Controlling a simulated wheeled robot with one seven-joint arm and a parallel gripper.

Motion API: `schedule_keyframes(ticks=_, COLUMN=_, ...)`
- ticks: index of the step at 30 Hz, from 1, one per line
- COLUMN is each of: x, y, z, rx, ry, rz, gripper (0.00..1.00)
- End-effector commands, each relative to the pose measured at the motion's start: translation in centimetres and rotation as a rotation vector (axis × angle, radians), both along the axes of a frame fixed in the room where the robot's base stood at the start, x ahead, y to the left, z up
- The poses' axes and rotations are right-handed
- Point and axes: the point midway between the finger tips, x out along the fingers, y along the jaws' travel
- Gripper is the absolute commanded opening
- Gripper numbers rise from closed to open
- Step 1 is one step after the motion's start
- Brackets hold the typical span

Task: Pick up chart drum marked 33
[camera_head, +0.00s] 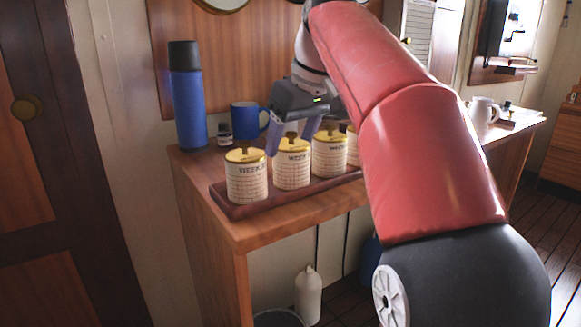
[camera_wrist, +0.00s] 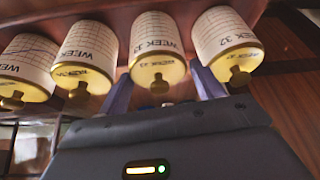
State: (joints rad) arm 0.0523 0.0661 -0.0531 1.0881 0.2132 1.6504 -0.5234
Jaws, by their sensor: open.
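The chart drum marked WEEK 33 (camera_wrist: 157,38) is a cream cylinder with printed lines, a gold lid and a small knob. In the head view it appears to be the second drum from the left (camera_head: 292,172), upright in the tray. My gripper (camera_head: 290,143) is open and points down over this drum. In the wrist view my gripper (camera_wrist: 163,88) has one finger on each side of the drum's lid and knob. I cannot tell whether either finger touches it.
The WEEK 32 drum (camera_wrist: 228,42) stands close on one side, with more drums (camera_wrist: 85,50) on the other. All share a red-brown tray (camera_head: 235,211) on a wooden desk (camera_head: 262,232). A blue flask (camera_head: 187,100) and blue mug (camera_head: 246,117) stand behind.

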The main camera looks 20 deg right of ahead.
Motion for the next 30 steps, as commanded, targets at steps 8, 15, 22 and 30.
schedule_keyframes(ticks=8, x=1.0, y=0.4, z=-3.8, rx=0.0, ry=0.001, rz=0.0, gripper=0.66)
schedule_keyframes(ticks=15, x=1.1, y=0.5, z=-4.0, rx=-0.001, ry=0.0, rz=0.0, gripper=0.66)
schedule_keyframes(ticks=22, x=1.1, y=0.4, z=-4.0, rx=-0.001, ry=0.0, rz=0.0, gripper=0.43)
schedule_keyframes(ticks=30, x=1.1, y=0.4, z=-4.0, rx=0.0, ry=-0.001, rz=0.0, gripper=0.33)
